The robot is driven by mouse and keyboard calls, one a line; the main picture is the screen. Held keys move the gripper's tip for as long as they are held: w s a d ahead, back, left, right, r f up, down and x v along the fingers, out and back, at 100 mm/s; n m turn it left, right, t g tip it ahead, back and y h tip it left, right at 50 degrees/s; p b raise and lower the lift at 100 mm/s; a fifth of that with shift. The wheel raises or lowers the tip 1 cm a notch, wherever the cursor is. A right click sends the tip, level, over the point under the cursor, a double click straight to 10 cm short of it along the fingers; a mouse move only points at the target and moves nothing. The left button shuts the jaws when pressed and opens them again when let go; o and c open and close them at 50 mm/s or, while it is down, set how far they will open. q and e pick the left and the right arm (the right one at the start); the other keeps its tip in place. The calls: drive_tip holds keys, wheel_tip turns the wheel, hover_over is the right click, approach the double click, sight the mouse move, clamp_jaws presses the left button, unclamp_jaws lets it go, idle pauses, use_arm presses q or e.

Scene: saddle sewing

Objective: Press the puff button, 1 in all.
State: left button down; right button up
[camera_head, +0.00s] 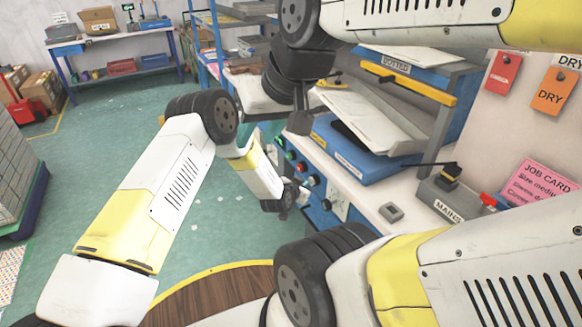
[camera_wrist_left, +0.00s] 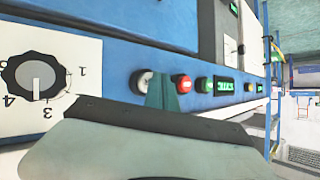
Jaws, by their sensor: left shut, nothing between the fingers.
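A blue front panel (camera_wrist_left: 110,60) carries a row of controls: a pale round button (camera_wrist_left: 142,82), a red button (camera_wrist_left: 182,84), a green button (camera_wrist_left: 206,85) and a black dial (camera_wrist_left: 34,77). I cannot read which one is the puff button. My left gripper (camera_head: 297,193) is shut and empty in front of the panel's near part. In the left wrist view its narrow tip (camera_wrist_left: 163,93) overlaps the gap between pale and red buttons; contact is unclear. My right gripper (camera_head: 300,122) hangs over the bench; its fingers are unclear.
A blue machine with a white tilted plate (camera_head: 370,118) stands on the bench. A mains switch box (camera_head: 447,196) and a small grey block (camera_head: 391,212) are to its right. A far table (camera_head: 120,40) and open green floor (camera_head: 85,145) lie left.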

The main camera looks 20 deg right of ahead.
use_arm(q)
drive_tip(key=shift+d, duration=0.5)
idle(0.5)
drive_tip(key=shift+a, duration=0.95)
drive_tip(key=shift+s+a, duration=0.15)
drive_tip(key=shift+a, duration=1.1)
drive_tip(key=shift+s+a, duration=0.1)
drive_tip(key=shift+a, duration=1.15)
